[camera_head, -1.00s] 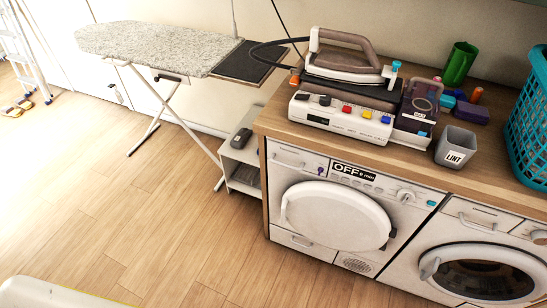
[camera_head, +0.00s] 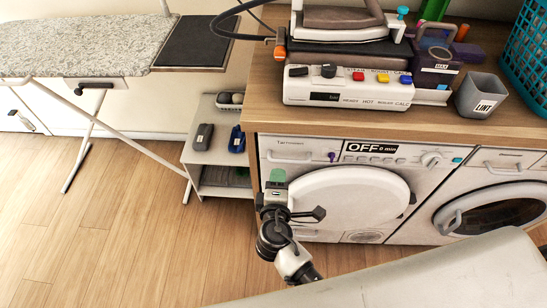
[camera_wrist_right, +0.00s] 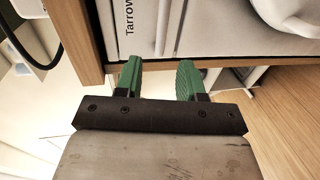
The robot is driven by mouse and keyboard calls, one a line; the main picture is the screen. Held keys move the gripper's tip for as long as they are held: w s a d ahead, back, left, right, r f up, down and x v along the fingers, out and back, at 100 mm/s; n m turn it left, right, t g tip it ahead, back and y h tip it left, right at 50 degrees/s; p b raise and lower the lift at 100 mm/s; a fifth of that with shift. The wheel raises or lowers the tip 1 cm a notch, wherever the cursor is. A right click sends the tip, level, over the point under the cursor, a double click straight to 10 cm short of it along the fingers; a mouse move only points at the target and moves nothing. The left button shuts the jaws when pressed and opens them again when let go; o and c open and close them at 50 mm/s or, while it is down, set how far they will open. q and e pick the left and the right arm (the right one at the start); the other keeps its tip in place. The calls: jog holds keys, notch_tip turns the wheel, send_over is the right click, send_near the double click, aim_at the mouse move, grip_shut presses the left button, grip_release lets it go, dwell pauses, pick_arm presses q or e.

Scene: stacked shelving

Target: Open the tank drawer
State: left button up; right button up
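The white dryer (camera_head: 300,205) stands under the wooden counter. Its tank drawer (camera_head: 288,150) is the panel with a label and a handle at the top left of the dryer front, and it looks shut. My right gripper (camera_head: 277,177) has green fingertips and is in front of the dryer, just below this drawer. In the right wrist view, my right gripper (camera_wrist_right: 158,78) is open, with its fingers apart and nothing gripped. The labelled drawer front (camera_wrist_right: 131,12) and its pale handle strip (camera_wrist_right: 166,25) lie just beyond the fingertips. My left gripper is not in view.
The round dryer door (camera_head: 350,197) is right of my right gripper. The counter (camera_head: 440,120) overhangs above, with a steam iron station (camera_head: 345,92) and lint bin (camera_head: 480,96). A small shelf (camera_head: 215,150) and ironing board (camera_head: 70,45) stand left. The left floor is clear.

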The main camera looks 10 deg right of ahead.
aim_at(279, 162)
jog(key=x, duration=0.8)
jog(key=shift+w, duration=0.2)
grip_shut()
jog(key=shift+f, duration=0.1)
